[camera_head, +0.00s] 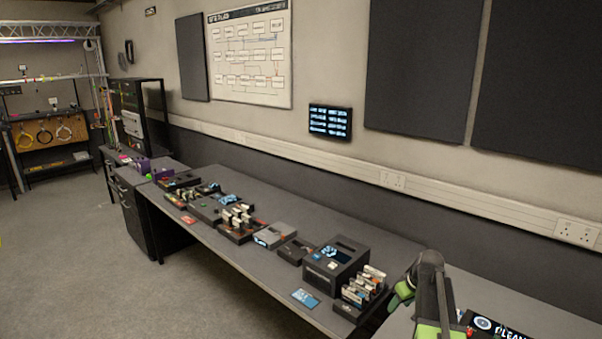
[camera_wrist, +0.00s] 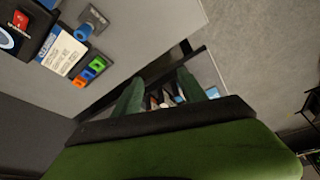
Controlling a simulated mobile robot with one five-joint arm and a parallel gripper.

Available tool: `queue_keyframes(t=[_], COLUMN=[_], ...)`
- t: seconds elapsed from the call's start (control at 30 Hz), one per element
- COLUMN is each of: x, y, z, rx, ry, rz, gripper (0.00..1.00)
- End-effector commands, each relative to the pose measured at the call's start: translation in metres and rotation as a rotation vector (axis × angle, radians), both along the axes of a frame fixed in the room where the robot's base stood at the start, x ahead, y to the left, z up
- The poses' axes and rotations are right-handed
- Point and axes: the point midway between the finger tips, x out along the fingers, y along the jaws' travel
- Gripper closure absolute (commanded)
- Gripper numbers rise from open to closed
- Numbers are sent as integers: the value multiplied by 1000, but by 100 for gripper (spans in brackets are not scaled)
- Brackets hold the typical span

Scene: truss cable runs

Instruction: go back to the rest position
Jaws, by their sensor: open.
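My gripper (camera_head: 402,292) shows at the lower right of the head view, with green fingers at the end of my dark arm. It is above the right part of the long grey bench, close to a rack of upright cards. In the wrist view, my gripper (camera_wrist: 160,82) has its two dark green fingers apart. Nothing is held between them. Some small upright items show beyond the gap, and the large green gripper body hides much of the lower picture.
The long grey bench (camera_head: 205,232) carries several dark boxes and card racks (camera_head: 364,287). A blue card (camera_head: 306,298) lies near its front edge. In the wrist view, orange, green and blue blocks (camera_wrist: 89,70) lie beside a label card (camera_wrist: 63,52). Floor (camera_head: 75,260) left of the bench is clear.

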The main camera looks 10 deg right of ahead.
Motion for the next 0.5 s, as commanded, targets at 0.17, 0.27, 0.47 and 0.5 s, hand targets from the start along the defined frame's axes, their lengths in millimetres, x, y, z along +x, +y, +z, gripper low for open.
queue_keyframes(t=[0.17,0.27,0.47,0.5], x=[5,-11,-80,-99], y=[162,238,338,339], z=[-15,-21,-32,-33], rx=[1,-3,-28,-36], ry=[67,115,234,266], rz=[152,197,157,94], gripper=[51,51,51,51])
